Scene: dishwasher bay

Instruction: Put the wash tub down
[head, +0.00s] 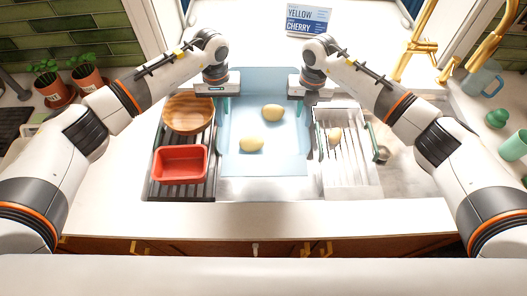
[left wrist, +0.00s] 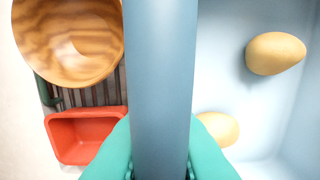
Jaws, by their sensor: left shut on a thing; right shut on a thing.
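The wash tub (head: 264,168) is light blue and sits at the middle of the sink area in the head view. Two yellowish potato-like items lie in it, one farther back (head: 273,112) and one nearer (head: 251,145). My left gripper (head: 226,104) is shut on the tub's left wall; in the left wrist view its teal fingers (left wrist: 160,160) straddle the blue rim (left wrist: 160,80). My right gripper (head: 301,103) is at the tub's right wall and shut on it, its fingers partly hidden. I cannot tell whether the tub's underside touches a surface.
Left of the tub, a dark rack (head: 184,192) holds a wooden bowl (head: 188,113) and a red bin (head: 180,165). Right of it, a white slatted rack (head: 348,178) holds another yellowish item (head: 335,135). A gold faucet (head: 416,48) stands behind right. The front counter (head: 200,218) is clear.

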